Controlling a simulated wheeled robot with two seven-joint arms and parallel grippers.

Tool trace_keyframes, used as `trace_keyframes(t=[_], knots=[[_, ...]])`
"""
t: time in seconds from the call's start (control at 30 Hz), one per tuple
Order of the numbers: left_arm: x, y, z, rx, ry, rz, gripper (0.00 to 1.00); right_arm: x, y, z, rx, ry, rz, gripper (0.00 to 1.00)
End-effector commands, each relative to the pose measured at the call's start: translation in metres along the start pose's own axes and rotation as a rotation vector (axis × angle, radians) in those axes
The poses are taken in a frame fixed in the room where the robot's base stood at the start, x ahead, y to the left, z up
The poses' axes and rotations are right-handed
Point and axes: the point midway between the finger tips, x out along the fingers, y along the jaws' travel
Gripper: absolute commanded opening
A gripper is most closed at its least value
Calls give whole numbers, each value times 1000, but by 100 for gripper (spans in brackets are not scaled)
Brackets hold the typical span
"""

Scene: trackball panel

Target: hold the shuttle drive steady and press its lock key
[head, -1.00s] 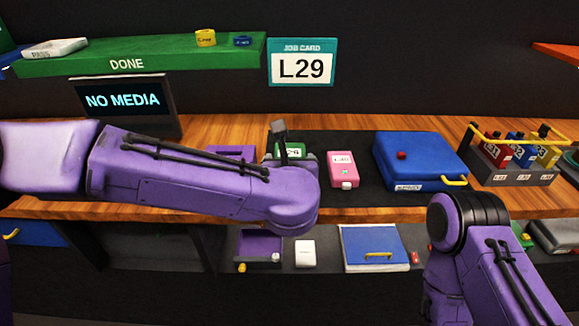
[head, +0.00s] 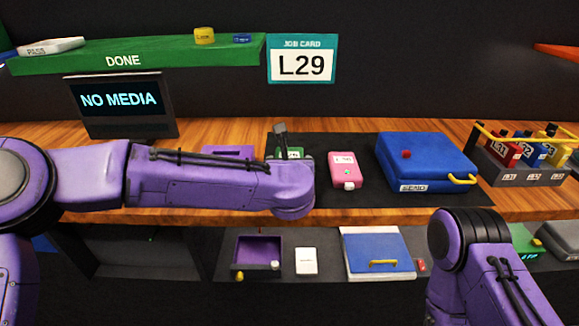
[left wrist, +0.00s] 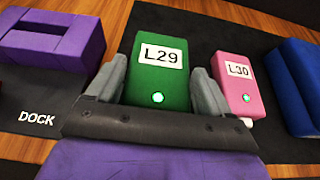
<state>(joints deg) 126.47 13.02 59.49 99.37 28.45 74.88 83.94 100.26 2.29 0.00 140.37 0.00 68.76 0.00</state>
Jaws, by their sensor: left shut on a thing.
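The green shuttle drive labelled L29 (left wrist: 157,75) lies on the dark mat, with a lit green round spot on its top. My left gripper (left wrist: 160,85) is shut on it, one finger along each side. In the head view the drive (head: 293,153) is mostly hidden behind my left gripper (head: 281,143) and forearm. A lock key cannot be made out for certain; the drive's near end is hidden by the gripper. My right arm shows at the lower right of the head view, but its gripper is out of the picture.
A pink drive L30 (left wrist: 241,88) lies just right of the green one. A purple dock (left wrist: 52,40) is to the left. A blue case (head: 425,160) and a rack of drives (head: 525,165) stand farther right. The job card (head: 302,60) reads L29.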

Motion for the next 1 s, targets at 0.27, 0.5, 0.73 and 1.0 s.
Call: trace_keyframes(t=[0.27, 0.5, 0.73, 1.0], knots=[[26, 0, -11, -1, 0, 0, 57, 14, -1, 6, 0, 0, 0, 43], [46, 0, -17, -1, -1, 0, 57, 22, -2, 9, 0, 0, 0, 43], [49, 0, -16, 0, -2, -1, 57, 22, -2, 9, 0, 0, 0, 43], [49, 0, -17, 0, -2, -1, 57, 23, -2, 10, 0, 0, 0, 43]])
